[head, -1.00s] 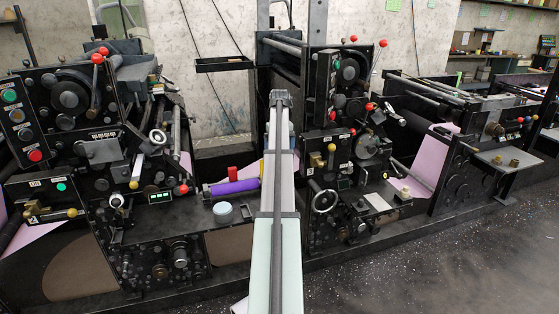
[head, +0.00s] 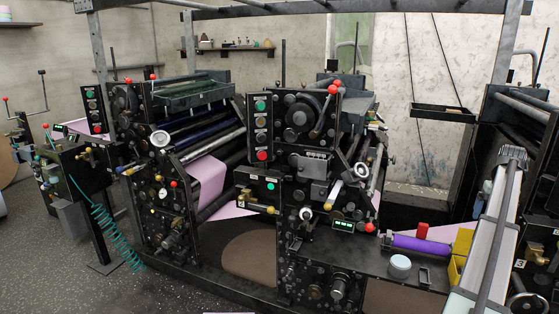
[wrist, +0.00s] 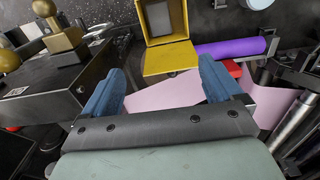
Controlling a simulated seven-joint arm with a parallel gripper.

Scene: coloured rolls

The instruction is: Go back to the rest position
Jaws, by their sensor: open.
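My gripper (wrist: 161,72) has two blue fingers standing wide apart in the wrist view, with nothing between them. It hangs above a pink sheet (wrist: 165,97), with an open yellow box (wrist: 170,62) beyond the fingertips. In the head view my arm runs up the right edge; the gripper itself cannot be made out clearly there. A purple roll (head: 420,243) lies on the machine's shelf, left of the yellow box (head: 462,242). The roll also shows at the upper right of the wrist view (wrist: 228,48).
A red block (head: 422,230) stands behind the roll, and a pale round tub (head: 400,264) sits in front of it. Black press frames with knobs and levers (head: 305,130) crowd the left and middle. A dark block with brass fittings (wrist: 75,70) is close at left in the wrist view.

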